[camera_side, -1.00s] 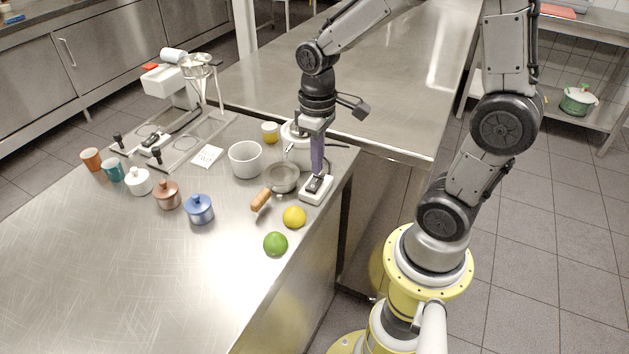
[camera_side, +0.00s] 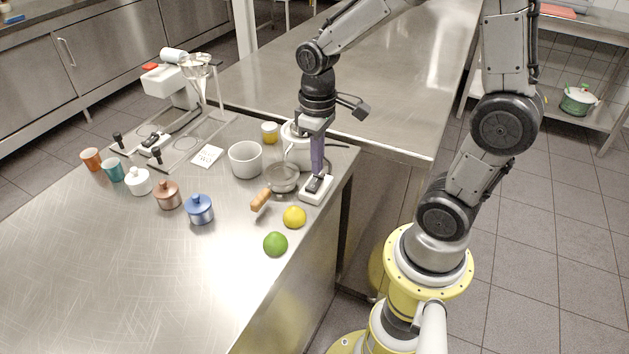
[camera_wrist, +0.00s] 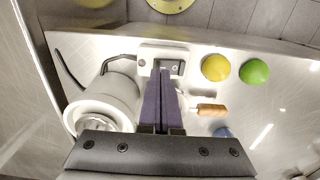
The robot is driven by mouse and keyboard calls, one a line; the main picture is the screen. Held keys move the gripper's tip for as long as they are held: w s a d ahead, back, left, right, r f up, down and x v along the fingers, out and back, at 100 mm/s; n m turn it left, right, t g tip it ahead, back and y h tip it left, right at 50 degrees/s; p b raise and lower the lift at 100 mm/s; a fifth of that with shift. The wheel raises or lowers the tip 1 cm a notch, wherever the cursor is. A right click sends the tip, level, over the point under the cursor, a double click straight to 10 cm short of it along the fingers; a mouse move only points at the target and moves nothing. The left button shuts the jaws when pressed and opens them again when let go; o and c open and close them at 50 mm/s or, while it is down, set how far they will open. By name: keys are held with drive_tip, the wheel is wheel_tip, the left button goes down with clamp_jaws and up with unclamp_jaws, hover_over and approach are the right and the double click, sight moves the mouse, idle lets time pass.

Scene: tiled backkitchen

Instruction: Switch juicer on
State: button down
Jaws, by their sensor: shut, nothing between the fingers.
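The juicer (camera_side: 292,152) looks like a white round appliance at the far right end of the steel counter, partly hidden behind my gripper and a pan. It also shows in the wrist view (camera_wrist: 112,94), where a dark cord or tube runs from it toward a white switch box (camera_wrist: 146,62). The box, with a dark rocker (camera_side: 313,186) on top, lies near the counter's right edge. My gripper (camera_side: 317,174) is shut and empty, its purple fingers pointing down at the rocker. In the wrist view the fingertips (camera_wrist: 164,72) overlap the rocker; I cannot tell whether they touch it.
A wooden-handled pan (camera_side: 284,179) stands just left of the switch box. A yellow fruit (camera_side: 294,217) and a green fruit (camera_side: 275,244) lie in front. A white pot (camera_side: 245,160) and a blue lidded jar (camera_side: 200,210) stand further left. The front-left counter is clear.

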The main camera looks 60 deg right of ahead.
sight(317, 179)
drive_tip(key=shift+f, duration=0.95)
idle(0.5)
drive_tip(key=shift+r, duration=0.1)
wheel_tip(317, 179, up, 7)
idle(0.8)
drive_tip(key=s+a+r+t, duration=0.5)
drive_tip(key=s, duration=0.5)
drive_tip(key=shift+r+t, duration=0.2)
drive_tip(key=shift+t, duration=0.1)
